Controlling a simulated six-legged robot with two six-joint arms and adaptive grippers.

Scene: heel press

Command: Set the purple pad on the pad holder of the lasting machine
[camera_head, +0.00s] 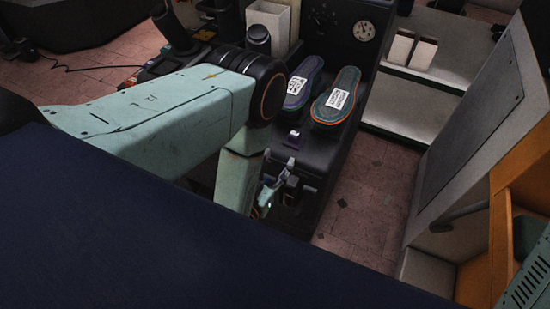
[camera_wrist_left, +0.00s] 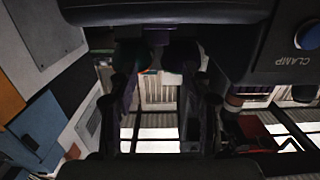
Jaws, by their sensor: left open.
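Two sole-shaped pieces with white labels lie on the black machine (camera_head: 270,167) in the head view. The left one (camera_head: 302,82) looks purple with a teal edge; the right one (camera_head: 337,96) is dark with teal and orange edges. A small pale purple piece (camera_head: 294,137) sits on the machine nearer me. I cannot tell which of these is the purple pad, nor pick out the pad holder. My left gripper (camera_head: 279,187) is low beside the machine's near end, partly hidden by my forearm. In the left wrist view its dark fingers (camera_wrist_left: 165,105) are apart, with nothing clearly between them.
A white bin (camera_head: 268,25) and a dark cup (camera_head: 258,39) stand behind my elbow. Gauges (camera_head: 364,31) are on the machine's back panel. A grey and orange cabinet (camera_head: 475,130) stands right, beyond open tiled floor.

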